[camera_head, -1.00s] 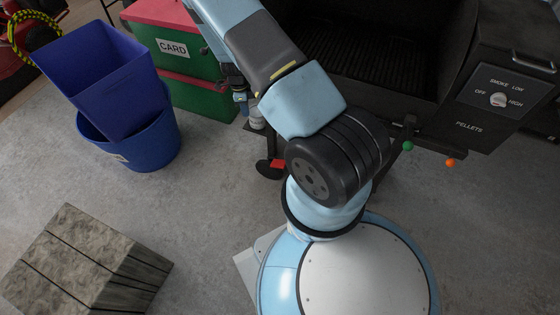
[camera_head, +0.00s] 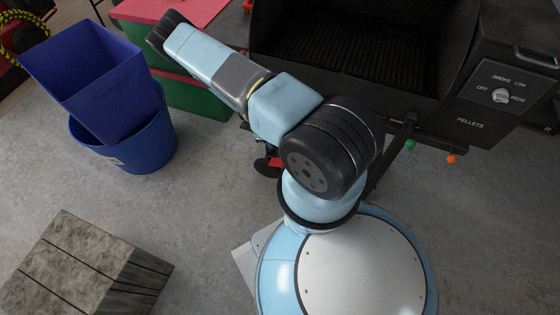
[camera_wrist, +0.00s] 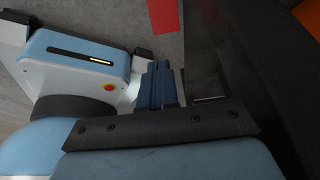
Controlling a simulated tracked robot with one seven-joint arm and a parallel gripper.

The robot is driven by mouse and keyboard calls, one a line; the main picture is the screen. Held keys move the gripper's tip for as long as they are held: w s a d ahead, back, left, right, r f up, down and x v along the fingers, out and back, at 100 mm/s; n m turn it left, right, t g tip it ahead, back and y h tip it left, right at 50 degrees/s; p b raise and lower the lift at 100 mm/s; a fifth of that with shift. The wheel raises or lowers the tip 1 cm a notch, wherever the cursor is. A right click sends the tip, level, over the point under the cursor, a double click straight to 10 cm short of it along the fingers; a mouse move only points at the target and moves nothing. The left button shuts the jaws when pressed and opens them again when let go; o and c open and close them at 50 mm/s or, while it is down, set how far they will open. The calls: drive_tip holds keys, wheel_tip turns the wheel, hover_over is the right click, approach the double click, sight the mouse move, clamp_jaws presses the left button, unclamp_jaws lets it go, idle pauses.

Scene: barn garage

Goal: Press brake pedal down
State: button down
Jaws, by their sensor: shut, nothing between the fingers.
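The brake pedal appears to be the small red tab (camera_head: 276,162) by the black caster at the foot of the grill. It is partly hidden by my arm in the head view. In the wrist view a flat red piece (camera_wrist: 163,14), likely the same pedal, lies at the top, beyond the fingertips. My gripper (camera_wrist: 160,68) shows in the wrist view with its blue fingers together and nothing between them. It appears apart from the red piece. In the head view my gripper is hidden behind my arm.
The dark pellet grill (camera_head: 350,60) stands right behind my arm, with a control panel (camera_head: 503,95) at right. Blue bins (camera_head: 125,150) and a red and green card box (camera_head: 195,95) stand at left. A grey wooden block (camera_head: 85,270) sits front left. Concrete floor between is clear.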

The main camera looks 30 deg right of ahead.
drive_tip(key=shift+f, duration=0.1)
approach(277, 162)
drive_tip(key=s+d+f, duration=0.2)
drive_tip(key=s+f, duration=0.3)
drive_tip(key=shift+s+d, duration=0.25)
drive_tip(key=shift+d, duration=0.15)
